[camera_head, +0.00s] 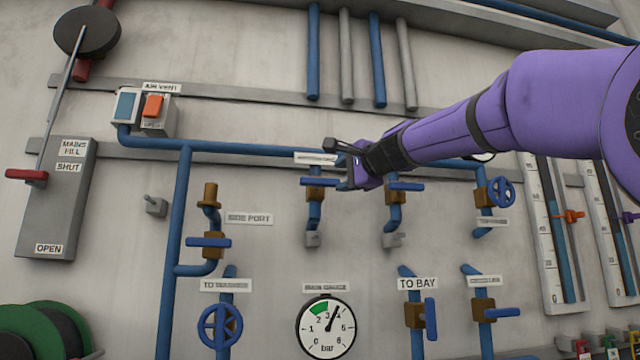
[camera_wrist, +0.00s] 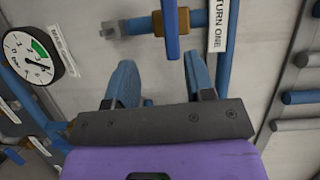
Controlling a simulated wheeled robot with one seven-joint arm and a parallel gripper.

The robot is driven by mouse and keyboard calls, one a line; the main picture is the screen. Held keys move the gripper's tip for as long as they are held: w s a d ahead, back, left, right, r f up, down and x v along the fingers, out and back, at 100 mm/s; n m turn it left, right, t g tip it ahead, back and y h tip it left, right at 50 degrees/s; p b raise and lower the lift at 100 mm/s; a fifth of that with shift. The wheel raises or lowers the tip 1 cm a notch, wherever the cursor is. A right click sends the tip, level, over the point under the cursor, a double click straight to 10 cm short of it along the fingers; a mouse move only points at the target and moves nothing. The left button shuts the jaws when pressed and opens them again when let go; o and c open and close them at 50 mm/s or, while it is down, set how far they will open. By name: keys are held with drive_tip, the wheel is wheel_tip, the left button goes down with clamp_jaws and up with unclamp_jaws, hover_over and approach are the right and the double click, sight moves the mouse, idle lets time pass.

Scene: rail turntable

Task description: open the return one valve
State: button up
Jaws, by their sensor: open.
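The label ending in "TURN ONE" (camera_wrist: 217,30) is partly cut off in the wrist view. Beside it is a valve with a brass body (camera_wrist: 157,22) and a blue lever (camera_wrist: 171,32). The lever lies across its pipe. My gripper (camera_wrist: 160,66) is open and empty, its blue-grey fingers apart. The lever's near end shows ahead of the gap between the fingertips, and I see no contact. In the head view, my gripper (camera_head: 343,170) is at the upper pipe, just right of a crosswise lever (camera_head: 318,182) under a blurred label (camera_head: 316,159).
Another crosswise lever (camera_head: 406,186) is close right of my gripper. The main gauge (camera_head: 326,328) and the TO BAY valve (camera_head: 414,314) are below. The side port valve (camera_head: 209,242) is to the left. A horizontal blue pipe (camera_head: 240,150) runs along the wall.

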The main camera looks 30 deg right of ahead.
sight(323, 181)
drive_tip(key=w, duration=0.7)
drive_tip(key=w+r, duration=0.1)
drive_tip(key=w, duration=0.3)
drive_tip(key=shift+a+r, duration=0.1)
drive_tip(key=shift+a, duration=0.05)
clamp_jaws()
